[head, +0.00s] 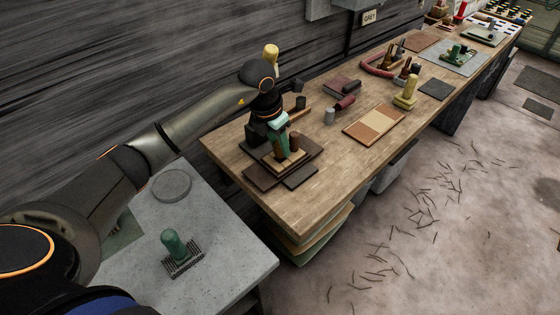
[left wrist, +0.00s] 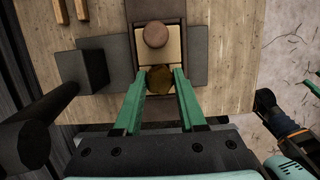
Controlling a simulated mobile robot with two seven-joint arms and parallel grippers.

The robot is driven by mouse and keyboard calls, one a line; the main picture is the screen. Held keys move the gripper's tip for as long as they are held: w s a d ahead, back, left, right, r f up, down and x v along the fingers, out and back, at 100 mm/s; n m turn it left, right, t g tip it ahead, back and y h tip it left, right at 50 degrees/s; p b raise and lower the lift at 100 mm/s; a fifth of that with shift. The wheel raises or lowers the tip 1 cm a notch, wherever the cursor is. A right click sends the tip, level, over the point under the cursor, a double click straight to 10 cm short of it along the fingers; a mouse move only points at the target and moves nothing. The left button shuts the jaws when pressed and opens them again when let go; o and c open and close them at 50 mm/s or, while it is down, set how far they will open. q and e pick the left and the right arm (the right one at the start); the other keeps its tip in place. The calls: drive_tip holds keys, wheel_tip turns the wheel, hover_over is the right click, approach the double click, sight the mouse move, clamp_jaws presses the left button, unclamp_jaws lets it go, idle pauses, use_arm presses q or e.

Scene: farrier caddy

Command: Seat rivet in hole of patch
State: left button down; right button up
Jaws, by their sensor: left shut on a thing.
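My left gripper (head: 281,151) is over the dark stand on the wooden bench. In the left wrist view, its green fingers (left wrist: 159,76) are shut on a brownish-gold, faceted round piece, which I take for the rivet (left wrist: 158,80). The rivet is at the near end of a tan patch (left wrist: 173,48). The patch also shows in the head view (head: 296,160), on the dark stand. A brown round peg (left wrist: 155,33) stands on the patch's far part. The hole is hidden, and I cannot tell whether the rivet is in it.
A dark block (left wrist: 95,67) stands left of the patch in the wrist view. A grey table (head: 225,255) stands nearer, holding a green-handled brush (head: 172,245).

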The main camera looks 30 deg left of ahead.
use_arm(q)
drive_tip(key=shift+s+b+x, duration=0.2)
drive_tip(key=shift+b+x, duration=0.55)
drive_tip(key=shift+x, duration=0.2)
idle(0.8)
drive_tip(key=shift+a+f, duration=0.1)
drive_tip(key=shift+c, duration=2)
unclamp_jaws()
drive_tip(key=v, duration=1.2)
drive_tip(key=shift+s+r, duration=0.15)
drive_tip(key=shift+r, duration=0.1)
